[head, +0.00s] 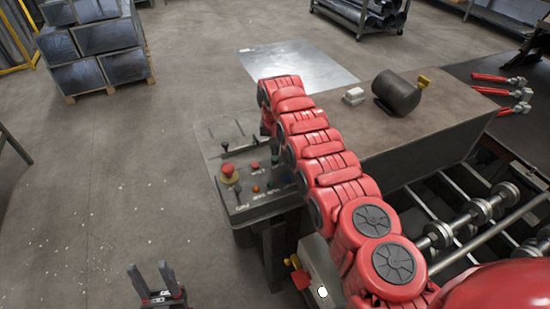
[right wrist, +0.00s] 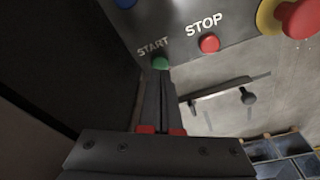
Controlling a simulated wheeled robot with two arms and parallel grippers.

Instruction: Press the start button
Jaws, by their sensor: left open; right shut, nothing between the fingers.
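The green start button (right wrist: 160,63), under the label START, is on the dark face of the control panel (head: 262,207). My right gripper (right wrist: 161,78) is shut and empty, its fingers pointing at the button. In the right wrist view the fingertips lie just below the green button; I cannot tell whether they touch it. In the head view my right arm hides the right gripper and part of the panel. My left gripper (head: 150,277) is open and empty, low in the head view, away from the panel.
A red stop button (right wrist: 209,43) sits right of START, and a red emergency button (head: 228,170) on a yellow base is nearby. A workbench (head: 400,150) carries a dark cylinder (head: 396,93). Stacked ducts (head: 105,50) stand at upper left.

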